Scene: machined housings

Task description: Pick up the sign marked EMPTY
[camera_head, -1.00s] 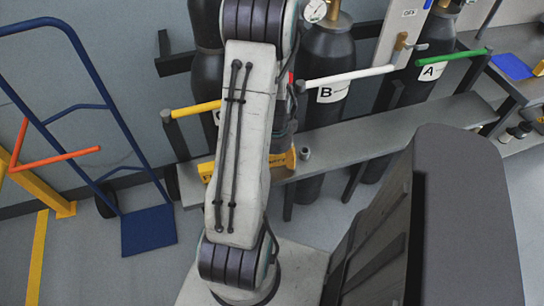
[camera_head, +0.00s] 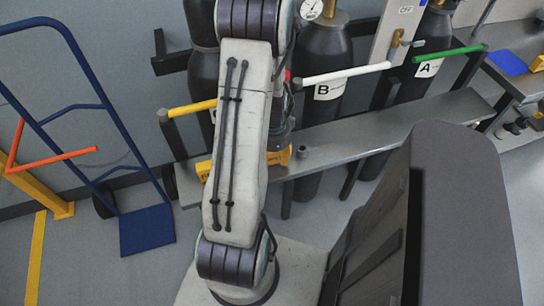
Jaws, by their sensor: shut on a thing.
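The yellow EMPTY sign (camera_head: 279,158) is at the grey bench, mostly hidden behind my arm. A part of it shows to the right of the arm and a yellow bit shows to the left (camera_head: 203,169). Its lettering cannot be read clearly now. My gripper (camera_head: 281,142) is dark, points down at the sign and is partly hidden by my own arm link. It is shut on the sign. I cannot tell whether the sign still touches the bench.
The grey bench (camera_head: 400,129) runs along dark gas cylinders (camera_head: 325,50) with a white bar (camera_head: 345,76), a yellow bar (camera_head: 190,108) and a green bar (camera_head: 447,53). A small metal ring (camera_head: 301,152) is right of the sign. A blue hand truck (camera_head: 147,230) stands left.

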